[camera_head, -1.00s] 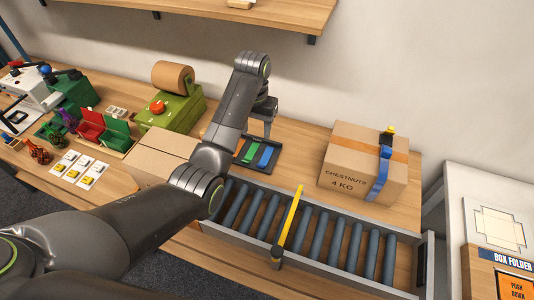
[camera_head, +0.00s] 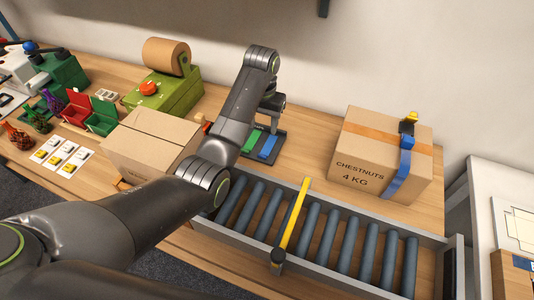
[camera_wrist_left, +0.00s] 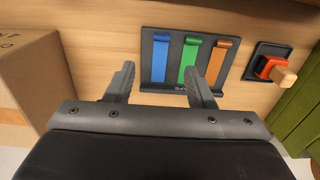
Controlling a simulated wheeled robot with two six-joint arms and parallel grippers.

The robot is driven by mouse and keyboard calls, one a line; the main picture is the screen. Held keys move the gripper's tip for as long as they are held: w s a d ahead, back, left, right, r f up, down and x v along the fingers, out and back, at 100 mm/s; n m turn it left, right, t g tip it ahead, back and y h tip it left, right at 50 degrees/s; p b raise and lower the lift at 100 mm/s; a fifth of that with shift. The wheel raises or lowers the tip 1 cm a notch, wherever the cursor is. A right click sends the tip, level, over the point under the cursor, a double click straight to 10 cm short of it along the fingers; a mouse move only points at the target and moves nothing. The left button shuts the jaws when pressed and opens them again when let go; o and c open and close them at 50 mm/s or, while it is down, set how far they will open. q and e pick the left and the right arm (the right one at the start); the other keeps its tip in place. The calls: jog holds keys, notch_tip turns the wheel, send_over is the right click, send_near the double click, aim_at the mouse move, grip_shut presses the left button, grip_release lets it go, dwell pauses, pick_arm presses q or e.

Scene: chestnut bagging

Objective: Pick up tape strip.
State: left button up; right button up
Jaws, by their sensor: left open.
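A dark tape holder (camera_wrist_left: 147,72) lies on the table with three strips side by side: a blue strip (camera_wrist_left: 160,58), a green strip (camera_wrist_left: 188,60) and an orange strip (camera_wrist_left: 221,62). In the head view the green strip (camera_head: 254,140) and the blue strip (camera_head: 268,148) show; my arm hides part of the holder. My left gripper (camera_wrist_left: 169,82) is open and empty. In the wrist view its fingers appear on either side of the blue and green strips, over the holder's near edge. In the head view the gripper (camera_head: 268,112) is above the holder. My right gripper is out of view.
A chestnuts carton (camera_head: 350,150) with orange tape and a blue strip stands right of the holder. A plain carton (camera_head: 150,145) stands left. A roller conveyor (camera_head: 325,235) with a yellow bar (camera_head: 293,225) runs in front. A green machine (camera_head: 175,95) and red switch (camera_wrist_left: 268,66) are nearby.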

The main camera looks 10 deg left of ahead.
pick_arm(q)
jog(key=p, duration=0.1)
send_over(262, 159)
jog(key=f, duration=0.6)
jog(key=shift+w+d+f, duration=0.15)
jog(key=shift+w+f, duration=0.1)
jog(key=shift+f, duration=0.15)
jog(key=f, duration=0.2)
jog(key=f+p, duration=0.1)
jog(key=f, duration=0.2)
jog(key=shift+s+a+f, duration=0.15)
jog(key=shift+s+a, duration=0.05)
jog(key=shift+f, duration=0.6)
jog(key=shift+c, duration=0.4)
jog(key=c, duration=1)
